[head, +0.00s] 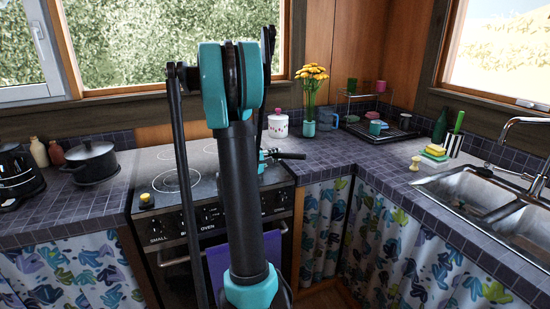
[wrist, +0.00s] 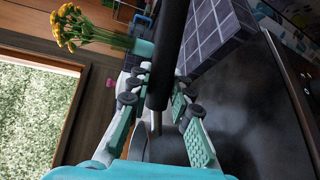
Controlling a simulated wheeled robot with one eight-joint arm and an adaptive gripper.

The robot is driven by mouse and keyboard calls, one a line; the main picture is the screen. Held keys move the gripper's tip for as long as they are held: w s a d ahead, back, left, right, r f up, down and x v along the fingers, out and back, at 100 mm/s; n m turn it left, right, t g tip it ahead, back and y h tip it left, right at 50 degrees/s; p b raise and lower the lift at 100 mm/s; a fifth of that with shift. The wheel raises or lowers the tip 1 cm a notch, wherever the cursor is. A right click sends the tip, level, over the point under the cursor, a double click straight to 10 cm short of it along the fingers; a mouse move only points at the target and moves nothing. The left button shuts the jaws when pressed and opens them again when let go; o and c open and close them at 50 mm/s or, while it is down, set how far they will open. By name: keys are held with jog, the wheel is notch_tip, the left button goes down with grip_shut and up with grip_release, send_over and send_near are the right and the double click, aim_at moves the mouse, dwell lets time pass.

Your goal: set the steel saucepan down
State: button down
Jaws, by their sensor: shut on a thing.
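My gripper (head: 264,159) is over the right part of the stove, mostly hidden behind my arm in the head view. It is shut on the saucepan's black handle (head: 290,155), which sticks out to the right. In the wrist view my gripper (wrist: 160,88) has its teal fingers on both sides of the dark handle (wrist: 172,45). The pan's body is hidden behind my arm in the head view. I cannot tell whether it touches the stove (head: 165,178).
A dark lidded pot (head: 92,163) stands on the left counter. A white canister (head: 278,125), a vase of yellow flowers (head: 309,110) and a dish rack (head: 375,125) stand behind, to the right. The tiled counter (head: 335,155) right of the stove is clear. The sink (head: 475,190) is far right.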

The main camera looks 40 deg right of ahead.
jog(key=shift+f, duration=0.2)
jog(key=c, duration=1.4)
grip_release()
jog(key=shift+o, duration=0.2)
jog(key=v, duration=1.2)
jog(key=s+a+f+m+y, duration=0.1)
jog(key=s+a+f+y, duration=0.4)
jog(key=a, duration=0.4)
jog(key=s+a+f+m+y, duration=0.2)
jog(key=s+a+f+y, duration=0.3)
jog(key=a, duration=0.5)
jog(key=s+a+f+m+y, duration=0.2)
jog(key=s+a+f+y, duration=0.3)
jog(key=a, duration=0.4)
notch_tip(320, 180, down, 2)
jog(key=shift+s+a+g, duration=0.25)
jog(key=shift+s+g, duration=0.05)
jog(key=shift+s, duration=0.55)
